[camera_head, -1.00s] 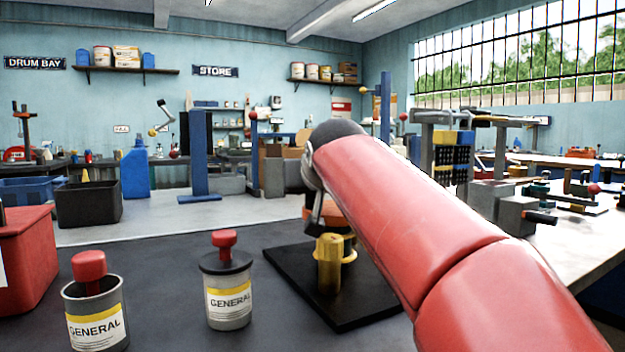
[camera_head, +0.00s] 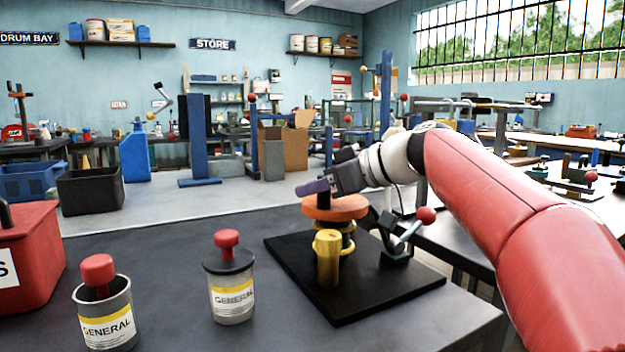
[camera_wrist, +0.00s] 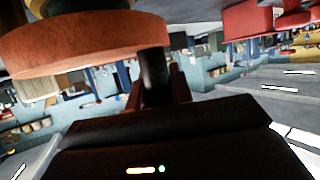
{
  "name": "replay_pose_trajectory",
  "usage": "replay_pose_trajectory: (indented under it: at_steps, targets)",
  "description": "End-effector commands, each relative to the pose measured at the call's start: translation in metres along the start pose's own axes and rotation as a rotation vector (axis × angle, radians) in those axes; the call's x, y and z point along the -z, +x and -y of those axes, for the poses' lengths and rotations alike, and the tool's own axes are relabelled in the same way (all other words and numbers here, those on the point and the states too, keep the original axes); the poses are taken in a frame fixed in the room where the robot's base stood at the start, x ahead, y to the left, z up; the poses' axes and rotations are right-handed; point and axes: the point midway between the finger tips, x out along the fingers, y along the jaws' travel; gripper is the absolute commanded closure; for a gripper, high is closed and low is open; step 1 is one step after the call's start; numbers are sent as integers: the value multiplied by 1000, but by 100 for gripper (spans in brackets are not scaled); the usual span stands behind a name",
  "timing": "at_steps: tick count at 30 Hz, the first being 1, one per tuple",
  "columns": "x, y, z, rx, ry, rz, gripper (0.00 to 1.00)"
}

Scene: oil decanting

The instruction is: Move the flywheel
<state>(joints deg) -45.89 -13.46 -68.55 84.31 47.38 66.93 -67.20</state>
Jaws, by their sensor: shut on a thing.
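The flywheel (camera_head: 335,208) is an orange-brown disc lying flat on top of a brass-yellow stand (camera_head: 328,258) on a black base plate (camera_head: 375,295). In the wrist view, the flywheel (camera_wrist: 85,45) fills the upper left. My gripper (camera_head: 318,188) is just above the disc at its near left side, reaching in from the right. In the wrist view, my gripper (camera_wrist: 158,85) is shut on a dark upright handle (camera_wrist: 155,68) at the flywheel's rim. The fingertips hide most of the handle in the head view.
A lever with a red ball knob (camera_head: 426,215) stands on the plate, right of the flywheel and close under my arm. A red box (camera_head: 35,255) is at the far left. The bench between is clear.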

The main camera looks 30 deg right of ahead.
Motion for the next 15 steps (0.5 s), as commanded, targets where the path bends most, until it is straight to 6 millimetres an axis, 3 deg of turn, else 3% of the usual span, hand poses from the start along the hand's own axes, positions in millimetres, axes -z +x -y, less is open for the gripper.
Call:
replay_pose_trajectory:
  at_steps: [15]
  targets:
    - [-6,-13,3,314,-129,-3,100]
